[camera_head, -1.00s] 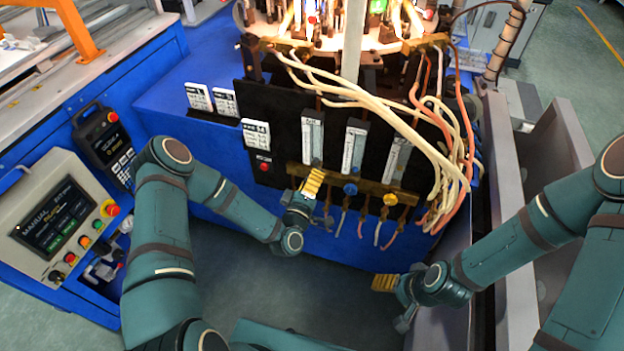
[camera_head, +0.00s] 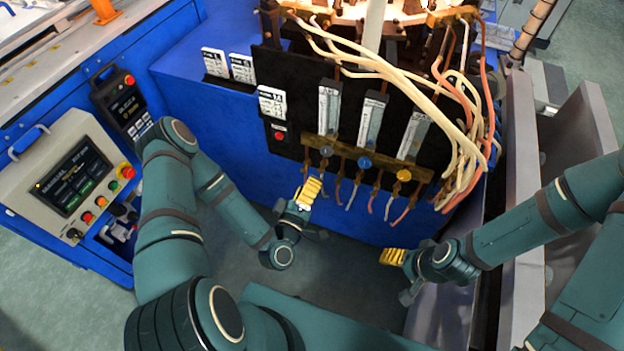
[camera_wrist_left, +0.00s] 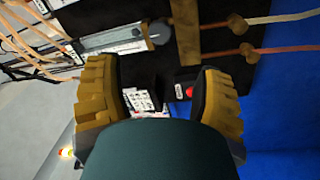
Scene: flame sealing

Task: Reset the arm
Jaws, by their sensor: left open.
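My left gripper (camera_head: 308,192) is open and empty, with yellow ribbed fingers. It hangs just in front of the blue machine, below and left of the brass valve bar (camera_head: 345,157). In the left wrist view nothing is between its fingers (camera_wrist_left: 162,88); the black panel with a red button (camera_wrist_left: 189,91) lies beyond them. My right gripper (camera_head: 392,257) is lower right, over the floor near the grey trough. Its fingers look close together, but I cannot tell whether it is open. The valve bar carries a dark knob (camera_head: 326,151), a blue knob (camera_head: 365,162) and a yellow knob (camera_head: 403,175).
The blue machine (camera_head: 205,110) has a black panel (camera_head: 300,78) with flow meters (camera_head: 328,108). Pale and orange hoses (camera_head: 470,120) hang at its right. A control box with a screen (camera_head: 70,180) stands at left. The floor (camera_head: 330,270) below the grippers is clear.

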